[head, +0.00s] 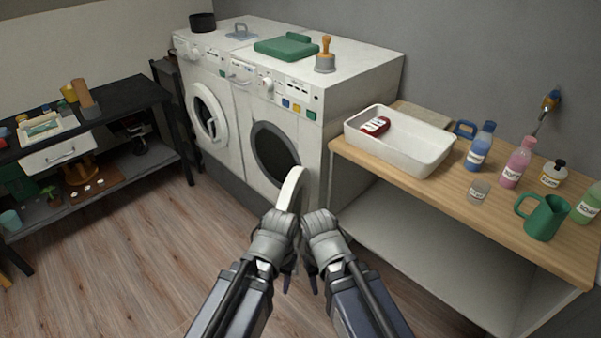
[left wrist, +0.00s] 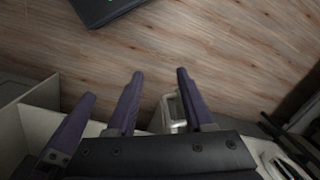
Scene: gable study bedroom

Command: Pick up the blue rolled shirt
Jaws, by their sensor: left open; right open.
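I see no blue rolled shirt in either view. My left gripper (head: 284,268) and my right gripper (head: 312,268) are side by side low in the middle of the head view, in front of the washing machines. In the left wrist view, the dark purple fingers of my left gripper (left wrist: 158,76) stand apart with nothing between them. Another purple finger shows further left there; I cannot tell for sure whose it is. In the head view the fingers of both grippers are mostly hidden by the hands.
Two white washing machines (head: 343,74) stand with round doors open; the nearer open door (head: 290,192) is close to my grippers. A wooden-topped bench (head: 430,184) at right carries a white basin (head: 433,155) and bottles. A black shelf table (head: 120,100) is at left. Wooden floor (head: 140,270) is clear.

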